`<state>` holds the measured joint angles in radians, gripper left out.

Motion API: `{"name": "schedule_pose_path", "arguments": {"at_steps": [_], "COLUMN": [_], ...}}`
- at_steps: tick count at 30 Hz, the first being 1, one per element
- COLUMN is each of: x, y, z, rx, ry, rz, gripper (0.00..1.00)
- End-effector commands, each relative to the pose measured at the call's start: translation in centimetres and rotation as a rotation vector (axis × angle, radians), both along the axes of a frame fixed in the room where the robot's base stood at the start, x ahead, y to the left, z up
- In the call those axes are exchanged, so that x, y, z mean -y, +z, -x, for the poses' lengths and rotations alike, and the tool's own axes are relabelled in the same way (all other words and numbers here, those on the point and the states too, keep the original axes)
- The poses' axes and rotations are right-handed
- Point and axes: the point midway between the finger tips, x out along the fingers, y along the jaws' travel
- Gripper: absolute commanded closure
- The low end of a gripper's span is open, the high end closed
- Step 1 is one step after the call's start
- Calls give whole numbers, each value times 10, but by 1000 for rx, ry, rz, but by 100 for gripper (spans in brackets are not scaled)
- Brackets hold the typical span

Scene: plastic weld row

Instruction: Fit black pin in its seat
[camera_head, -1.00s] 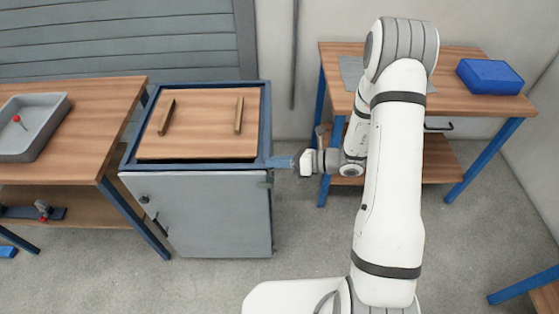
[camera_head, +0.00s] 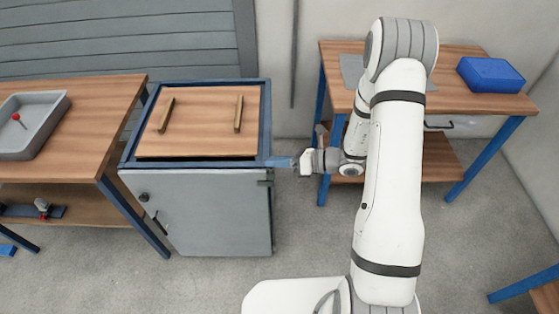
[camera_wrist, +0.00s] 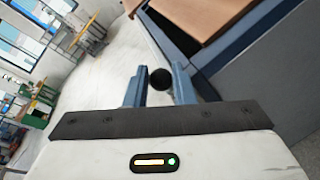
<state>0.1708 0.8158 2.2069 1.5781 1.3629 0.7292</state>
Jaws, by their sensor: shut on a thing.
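My gripper (camera_wrist: 159,88) has two blue fingers. A round black end, which I take to be the black pin (camera_wrist: 160,78), shows between the fingertips in the wrist view; the rest of the pin is hidden. In the head view my gripper (camera_head: 285,162) is at the right front top corner of the grey cabinet (camera_head: 205,215), and I cannot tell there whether it touches the cabinet. The pin cannot be made out in the head view. A small dark bracket (camera_head: 265,183) sits at the cabinet's right front edge, just below the gripper. I cannot make out the pin's seat.
The cabinet has a wooden top panel (camera_head: 205,125) with two bar handles. A bench on the left holds a grey tray (camera_head: 47,132) with a red ball-ended piece. A bench at the back right holds a blue box (camera_head: 490,75). The floor before the cabinet is clear.

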Motion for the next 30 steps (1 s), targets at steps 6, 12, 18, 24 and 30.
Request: {"name": "schedule_pose_path", "arguments": {"at_steps": [6,12,18,24,30], "x": [0,0,0,0,0], "y": [-3,-6,-7,-7,-7], "z": [0,0,0,0,0], "rx": [0,0,0,0,0], "ry": [0,0,0,-1,-1], "rz": [0,0,0,0,0], "gripper": [99,99,99,99,64]}}
